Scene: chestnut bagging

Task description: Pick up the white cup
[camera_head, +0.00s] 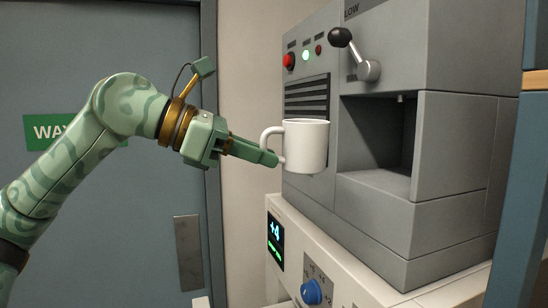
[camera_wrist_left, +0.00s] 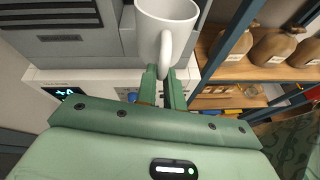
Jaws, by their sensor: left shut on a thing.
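The white cup (camera_head: 306,146) is upright in the air in front of the grey machine in the head view, its handle toward the left. My left gripper (camera_head: 276,160) comes in from the left and is shut on the cup's handle. In the left wrist view the cup (camera_wrist_left: 168,14) is at the top centre, with its handle between the fingertips of my left gripper (camera_wrist_left: 164,72). The cup's underside shows no support beneath it in the head view. My right gripper is in neither view.
The grey machine (camera_head: 455,230) has an open bay and a black-knobbed lever (camera_head: 341,38). It stands on a white unit with a blue knob (camera_head: 311,292). A blue post (camera_head: 525,200) stands at right. Brown sacks (camera_wrist_left: 279,46) sit on a wooden shelf in the wrist view.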

